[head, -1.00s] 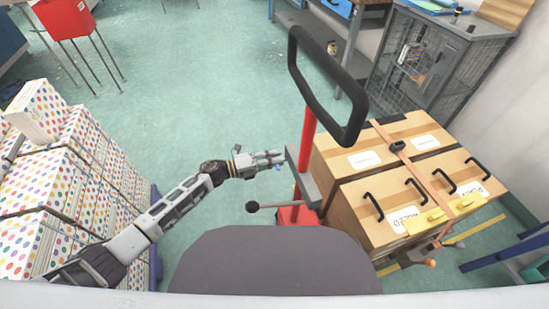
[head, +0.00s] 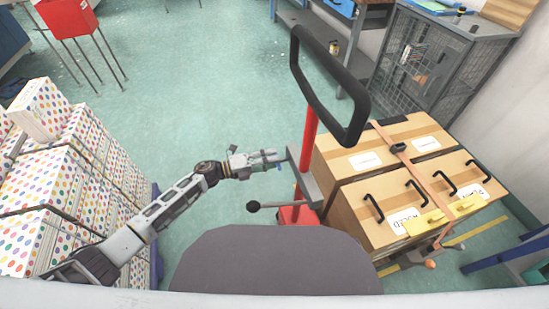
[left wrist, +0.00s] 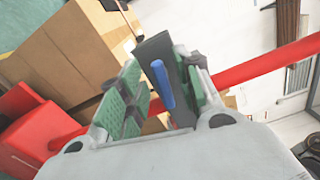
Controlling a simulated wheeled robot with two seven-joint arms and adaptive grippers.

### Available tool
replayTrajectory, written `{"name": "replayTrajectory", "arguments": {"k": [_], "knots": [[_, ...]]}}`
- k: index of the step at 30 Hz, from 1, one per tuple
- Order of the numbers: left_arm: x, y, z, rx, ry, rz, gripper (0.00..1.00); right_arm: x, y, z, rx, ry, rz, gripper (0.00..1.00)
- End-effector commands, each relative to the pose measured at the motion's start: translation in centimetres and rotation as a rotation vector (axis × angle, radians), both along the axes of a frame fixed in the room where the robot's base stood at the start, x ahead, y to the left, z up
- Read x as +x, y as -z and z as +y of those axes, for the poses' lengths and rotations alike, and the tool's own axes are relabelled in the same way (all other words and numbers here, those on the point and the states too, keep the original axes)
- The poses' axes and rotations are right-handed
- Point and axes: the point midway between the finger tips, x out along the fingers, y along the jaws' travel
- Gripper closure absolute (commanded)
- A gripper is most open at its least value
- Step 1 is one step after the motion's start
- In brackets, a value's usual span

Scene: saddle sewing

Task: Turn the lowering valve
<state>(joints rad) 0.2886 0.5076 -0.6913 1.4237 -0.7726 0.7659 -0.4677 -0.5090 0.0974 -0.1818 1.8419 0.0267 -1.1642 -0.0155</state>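The lowering valve looks to be the small blue handle (left wrist: 163,85) on a dark grey plate (left wrist: 160,50) in the left wrist view. In the head view a small blue bit (head: 279,167) shows at the grey bracket (head: 307,183) on the red mast (head: 309,135). My left gripper (head: 277,159) is at the bracket's left side. In the left wrist view its green-padded fingers (left wrist: 158,90) stand apart, with the blue handle and plate between them. I see gaps beside the handle; depth and contact are unclear. My right gripper is not in view.
A black loop handle (head: 327,85) rises above the mast. A lever with a black knob (head: 253,206) sticks out below my left gripper. Strapped cardboard boxes (head: 400,175) stand right of the mast. Dotted boxes (head: 85,170) are stacked at left. The floor (head: 190,90) beyond is clear.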

Motion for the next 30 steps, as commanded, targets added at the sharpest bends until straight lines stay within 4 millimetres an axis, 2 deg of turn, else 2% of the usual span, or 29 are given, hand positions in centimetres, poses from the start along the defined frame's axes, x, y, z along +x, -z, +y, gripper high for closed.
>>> {"name": "replayTrajectory", "arguments": {"k": [18,24,30], "knots": [[-2.6,0.1,8.0,0.002,-0.001,0.001,0.66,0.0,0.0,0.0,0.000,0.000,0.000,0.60],[-3.0,0.0,9.2,0.000,-0.001,0.000,0.66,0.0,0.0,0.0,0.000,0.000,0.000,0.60],[-3.0,0.0,9.4,0.000,-0.001,0.000,0.66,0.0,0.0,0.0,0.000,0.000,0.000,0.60]]}}
